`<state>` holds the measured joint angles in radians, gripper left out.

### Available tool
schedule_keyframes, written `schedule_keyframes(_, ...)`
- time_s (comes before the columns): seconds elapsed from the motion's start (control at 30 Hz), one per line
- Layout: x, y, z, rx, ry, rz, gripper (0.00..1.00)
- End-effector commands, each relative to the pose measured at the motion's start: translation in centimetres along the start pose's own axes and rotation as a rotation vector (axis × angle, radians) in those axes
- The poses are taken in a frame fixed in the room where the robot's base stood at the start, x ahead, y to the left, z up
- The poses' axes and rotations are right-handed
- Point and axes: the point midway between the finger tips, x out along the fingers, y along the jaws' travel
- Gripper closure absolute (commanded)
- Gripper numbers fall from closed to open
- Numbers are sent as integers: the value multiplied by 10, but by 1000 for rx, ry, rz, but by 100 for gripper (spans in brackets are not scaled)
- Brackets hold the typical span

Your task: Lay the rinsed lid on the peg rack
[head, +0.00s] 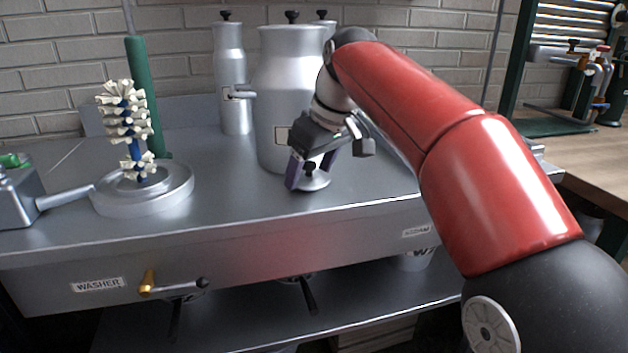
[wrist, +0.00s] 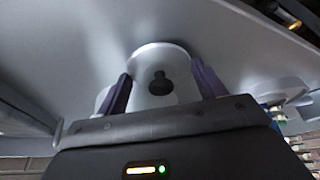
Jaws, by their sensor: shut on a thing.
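A small round metal lid (head: 316,183) with a black knob is at my gripper (head: 308,174), low over the steel counter in front of the large churn. I cannot tell whether its rim touches the counter. In the wrist view the lid (wrist: 150,54) lies between the two purple fingers of my gripper (wrist: 160,85), with its knob facing the camera. The fingers are closed on the lid at its sides. I cannot make out a peg rack in either view.
A large metal churn (head: 290,85) stands just behind my gripper, with a slimmer can (head: 231,80) left of it. The washer's brush column (head: 126,120) stands on a round base (head: 142,198) at left. The counter (head: 222,190) between is clear.

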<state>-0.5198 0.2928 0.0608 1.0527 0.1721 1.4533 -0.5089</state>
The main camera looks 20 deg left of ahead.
Motion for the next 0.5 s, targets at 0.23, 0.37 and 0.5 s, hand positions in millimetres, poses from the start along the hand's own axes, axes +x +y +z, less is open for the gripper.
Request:
schedule_keyframes(0.23,0,0,0,0,2,1,57)
schedule_keyframes(0.37,4,0,2,0,2,1,57)
schedule_keyframes(0.5,3,0,1,0,2,1,12)
